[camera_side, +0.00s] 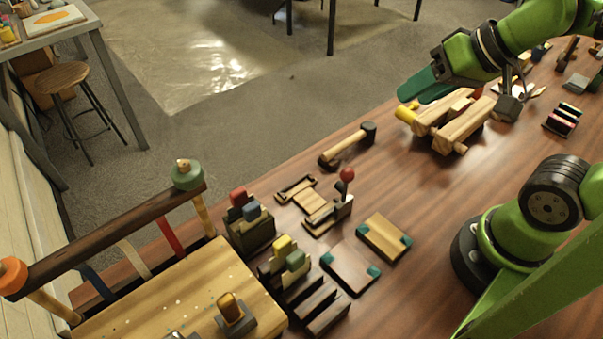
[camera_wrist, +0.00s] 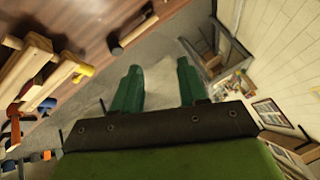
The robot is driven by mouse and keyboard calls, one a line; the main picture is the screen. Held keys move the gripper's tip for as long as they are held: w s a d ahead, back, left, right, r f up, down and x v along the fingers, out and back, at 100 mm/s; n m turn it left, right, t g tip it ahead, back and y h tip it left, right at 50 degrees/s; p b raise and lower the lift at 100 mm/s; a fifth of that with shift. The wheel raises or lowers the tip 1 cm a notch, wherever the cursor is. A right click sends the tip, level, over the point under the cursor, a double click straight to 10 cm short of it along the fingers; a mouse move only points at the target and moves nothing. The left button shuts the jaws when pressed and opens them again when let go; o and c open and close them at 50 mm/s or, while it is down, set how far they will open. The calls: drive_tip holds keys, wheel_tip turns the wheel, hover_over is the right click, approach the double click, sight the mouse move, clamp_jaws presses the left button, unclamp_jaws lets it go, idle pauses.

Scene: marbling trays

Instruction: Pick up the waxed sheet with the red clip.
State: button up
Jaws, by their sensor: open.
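I cannot make out a waxed sheet with a red clip in either view. My gripper (camera_side: 418,87) is in the air at the upper right of the side view, its green fingers pointing left beyond the table's far edge. It is beside and above a pale wooden frame (camera_side: 465,127) with a yellow end. In the wrist view both fingers of my gripper (camera_wrist: 158,84) are apart with nothing between them. A small pale flat piece (camera_side: 513,88) lies partly hidden near my arm; I cannot tell what it is.
A wooden mallet (camera_side: 347,147) lies near the far edge. Two teal-cornered boards (camera_side: 384,236) (camera_side: 350,270), block holders (camera_side: 250,232) and a red-knobbed piece (camera_side: 346,180) fill the middle. A rail (camera_side: 110,235) with coloured strips stands at left. Table between mallet and wooden frame is clear.

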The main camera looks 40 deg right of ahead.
drive_tip(key=shift+c, duration=0.3)
drive_tip(key=shift+c, duration=0.8)
